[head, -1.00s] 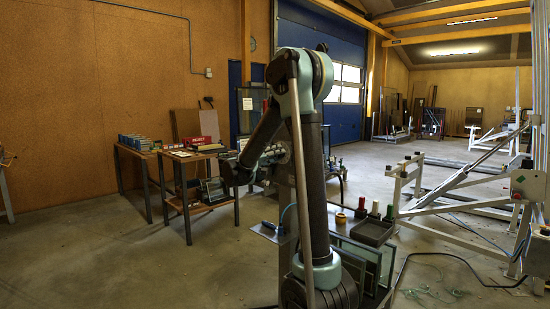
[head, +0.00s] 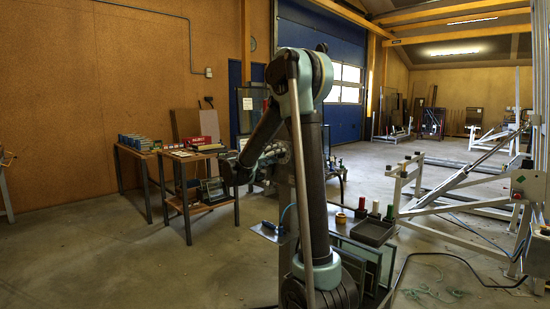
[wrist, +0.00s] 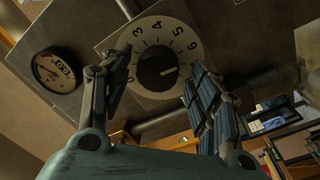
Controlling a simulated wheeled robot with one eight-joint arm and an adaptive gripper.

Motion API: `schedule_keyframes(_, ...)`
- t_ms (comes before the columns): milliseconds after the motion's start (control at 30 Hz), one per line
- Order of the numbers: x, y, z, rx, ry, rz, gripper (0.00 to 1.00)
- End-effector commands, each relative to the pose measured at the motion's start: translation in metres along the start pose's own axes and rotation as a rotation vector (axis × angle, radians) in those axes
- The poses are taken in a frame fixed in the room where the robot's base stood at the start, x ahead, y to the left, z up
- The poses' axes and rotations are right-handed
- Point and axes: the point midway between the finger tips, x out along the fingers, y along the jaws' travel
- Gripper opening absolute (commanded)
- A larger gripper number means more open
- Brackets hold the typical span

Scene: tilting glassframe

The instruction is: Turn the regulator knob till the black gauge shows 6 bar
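In the wrist view, the regulator knob (wrist: 157,72) is a round black knob in the middle of a pale dial disc with large numbers. My gripper (wrist: 159,68) is open, with one finger left and one right of the knob. Contact with the knob cannot be told. In the head view my arm hides the regulator.
In the head view, workbenches (head: 205,152) with boxes stand left of my arm. A table with a black tray (head: 371,231) and bottles stands to the right. A white frame (head: 452,190) stands farther right. A cable lies on the floor at right.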

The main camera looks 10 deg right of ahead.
Motion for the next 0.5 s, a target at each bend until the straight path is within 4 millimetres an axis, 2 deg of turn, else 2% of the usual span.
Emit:
schedule_keyframes(267, -0.001, 0.001, 0.000, 0.000, 0.000, 0.002, 0.56)
schedule_keyframes(367, -0.008, 0.001, 0.000, 0.000, 0.001, 0.001, 0.56)
schedule_keyframes(500, -0.026, 0.000, 0.000, 0.000, 0.002, 0.000, 0.56)
